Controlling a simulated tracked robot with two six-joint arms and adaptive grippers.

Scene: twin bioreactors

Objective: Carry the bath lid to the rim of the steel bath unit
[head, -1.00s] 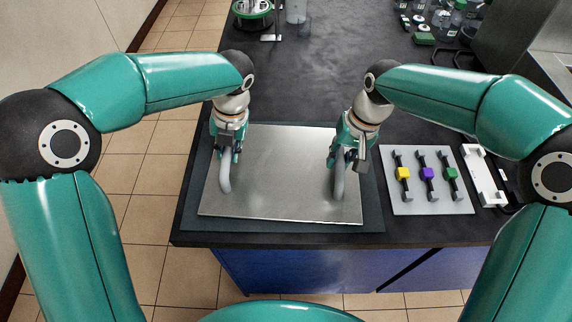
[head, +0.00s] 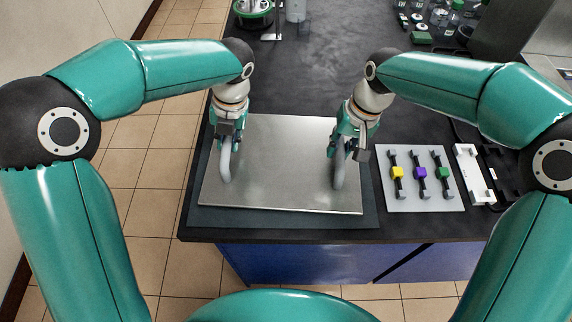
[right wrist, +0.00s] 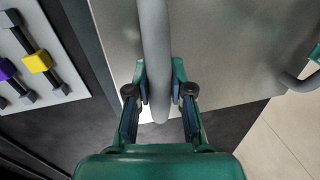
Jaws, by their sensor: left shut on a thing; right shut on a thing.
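The bath lid (head: 280,170) is a flat steel plate with two grey arched handles. It appears slightly above a dark mat (head: 290,219) at the table's front. My left gripper (head: 228,138) is shut on the left handle (head: 225,165). My right gripper (head: 346,148) is shut on the right handle (head: 339,175). In the right wrist view the right handle (right wrist: 154,45) runs between the fingers (right wrist: 160,95), over the lid (right wrist: 215,50). I cannot clearly make out the steel bath unit; a steel surface (head: 553,45) shows at the upper right edge.
A light grey panel (head: 405,204) with yellow, purple and green clamp-like pieces lies right of the lid. A white part (head: 470,172) lies beyond it. Small labware (head: 425,22) and a green-rimmed vessel (head: 253,12) stand at the back. The dark table (head: 310,75) behind the lid is mostly clear.

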